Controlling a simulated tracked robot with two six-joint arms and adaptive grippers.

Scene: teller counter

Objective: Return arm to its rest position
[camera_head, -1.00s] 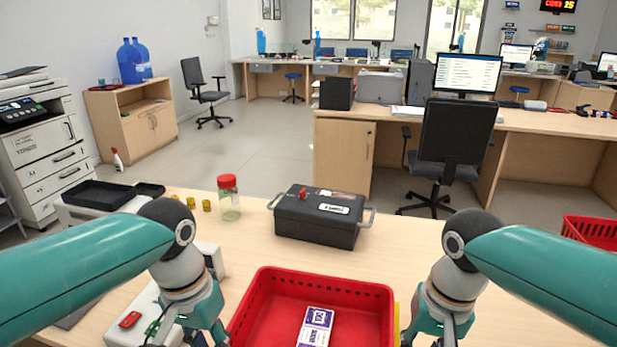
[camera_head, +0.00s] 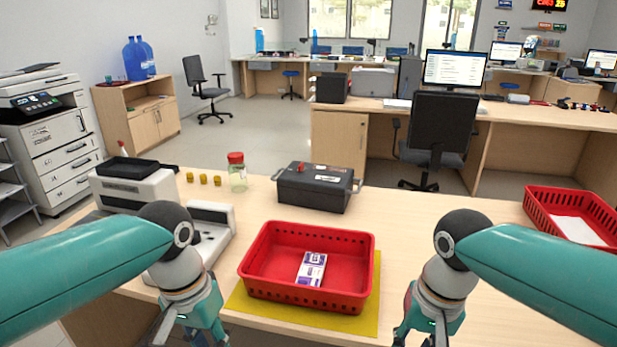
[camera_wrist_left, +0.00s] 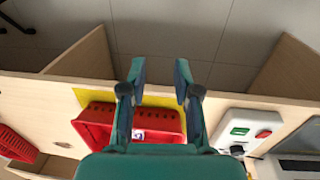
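My left gripper (camera_wrist_left: 160,78) is open in the left wrist view, with nothing between its two fingers. In the head view my left arm ends at the lower left, in front of the counter, with the fingertips cut off by the bottom edge. My right gripper (camera_head: 425,330) hangs at the lower right of centre, its fingers cut off by the frame. A red basket (camera_head: 365,262) stands on a yellow mat (camera_head: 250,305) between the two arms. A white and purple packet (camera_head: 312,268) lies in the basket.
A dark cash box (camera_head: 316,188), a red-lidded jar (camera_head: 237,175) and small yellow items (camera_head: 203,179) stand behind the basket. A white machine (camera_head: 140,190) is at left. Another red basket (camera_head: 560,205) is at right. The counter between the baskets is mostly clear.

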